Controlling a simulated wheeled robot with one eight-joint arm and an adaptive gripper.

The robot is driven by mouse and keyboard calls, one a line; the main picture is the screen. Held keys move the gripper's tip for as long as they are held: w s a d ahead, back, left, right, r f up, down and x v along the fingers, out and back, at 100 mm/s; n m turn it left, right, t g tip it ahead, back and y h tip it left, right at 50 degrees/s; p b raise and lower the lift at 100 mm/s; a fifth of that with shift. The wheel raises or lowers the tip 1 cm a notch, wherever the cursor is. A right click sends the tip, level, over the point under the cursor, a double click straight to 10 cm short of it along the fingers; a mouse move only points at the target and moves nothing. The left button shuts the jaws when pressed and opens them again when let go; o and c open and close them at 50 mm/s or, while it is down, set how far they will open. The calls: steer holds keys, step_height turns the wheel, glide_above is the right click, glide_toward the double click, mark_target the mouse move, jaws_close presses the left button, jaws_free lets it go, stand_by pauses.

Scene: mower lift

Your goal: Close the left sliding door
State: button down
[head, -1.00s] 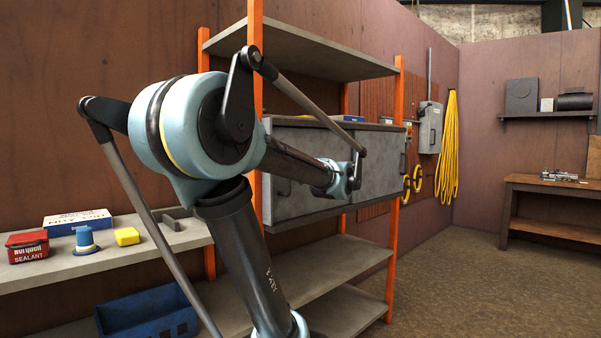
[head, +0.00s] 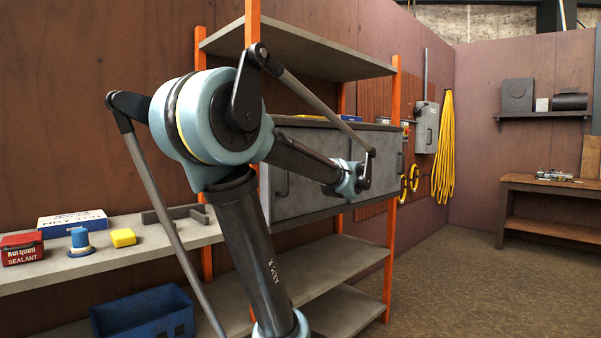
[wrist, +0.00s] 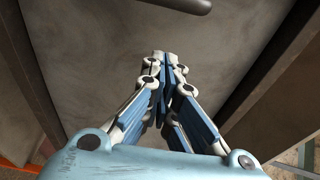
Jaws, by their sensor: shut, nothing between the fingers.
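A grey cabinet (head: 330,124) sits in the orange-post shelving unit. Its left sliding door (head: 305,200) is a grey panel with a dark handle (head: 283,183) near its left edge. My arm crosses in front of the door, so its upper part and any gap are partly hidden; I cannot tell how far it stands open. The fingers of my gripper are hidden in the head view. In the wrist view my gripper (wrist: 165,60) is shut and empty, in front of a grey surface. A dark rounded bar (wrist: 185,4), perhaps a handle, lies beyond the fingertips, apart from them.
Orange posts (head: 393,200) flank the cabinet, with shelves above and below. A blue bin (head: 145,315) sits below. Floor at right is clear.

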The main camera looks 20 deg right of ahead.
steer(key=v, duration=0.7)
steer(key=shift+s, duration=0.25)
steer(key=s+a+f+n+g+y, duration=0.3)
steer(key=a+f+n+g, duration=0.5)
steer(key=a+f, duration=1.3)
steer(key=s+a+f+n+g+h, duration=0.2)
steer(key=s+f+n+g+h, duration=0.5)
steer(key=s+f, duration=1)
steer(key=shift+a+f+h, duration=0.3)
steer(key=shift+a+f, duration=0.1)
steer(key=shift+f, duration=0.2)
